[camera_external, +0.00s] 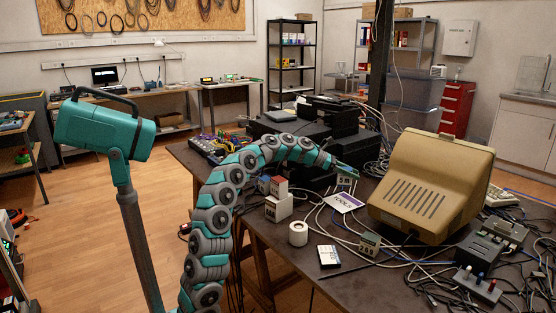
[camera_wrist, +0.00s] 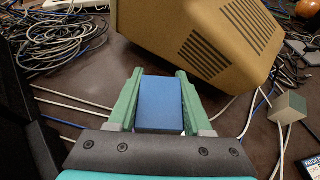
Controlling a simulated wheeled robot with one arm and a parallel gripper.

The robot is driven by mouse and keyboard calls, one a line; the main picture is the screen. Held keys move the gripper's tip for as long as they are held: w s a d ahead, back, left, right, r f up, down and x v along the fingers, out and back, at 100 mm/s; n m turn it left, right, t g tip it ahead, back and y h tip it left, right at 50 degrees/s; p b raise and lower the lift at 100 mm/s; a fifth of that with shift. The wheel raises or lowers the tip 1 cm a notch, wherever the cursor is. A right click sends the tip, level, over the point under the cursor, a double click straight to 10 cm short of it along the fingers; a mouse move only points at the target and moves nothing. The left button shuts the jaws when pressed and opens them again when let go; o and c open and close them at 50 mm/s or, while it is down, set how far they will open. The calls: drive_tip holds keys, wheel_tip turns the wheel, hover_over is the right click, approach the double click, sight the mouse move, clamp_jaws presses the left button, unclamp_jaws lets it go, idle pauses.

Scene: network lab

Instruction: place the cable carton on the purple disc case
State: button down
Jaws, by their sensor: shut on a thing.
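My gripper (camera_external: 342,169) is shut on a small carton (camera_external: 346,184) with a "5 M" style label, which I take as the cable carton. In the wrist view, the carton's blue face (camera_wrist: 160,104) sits between my two green fingers (camera_wrist: 159,100). A flat white case with purple "TOOLS" lettering (camera_external: 344,203), probably the purple disc case, lies on the table just below the carton in the external view. The gap between carton and case is hard to judge. I cannot make out the case in the wrist view.
A large tan monitor (camera_external: 430,187) stands right of my gripper. A similar small box (camera_external: 370,245), a white roll (camera_external: 298,233), a flat dark box (camera_external: 328,256) and stacked small boxes (camera_external: 278,198) stand nearer. Loose cables (camera_wrist: 60,42) cover much of the table.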

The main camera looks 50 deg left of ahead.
wheel_tip(320, 180, down, 7)
drive_tip(key=shift+f+b, duration=0.15)
drive_tip(key=shift+b, duration=0.25)
drive_tip(key=shift+c, duration=1.6)
unclamp_jaws()
drive_tip(key=shift+f, duration=0.1)
drive_tip(key=v, duration=1.2)
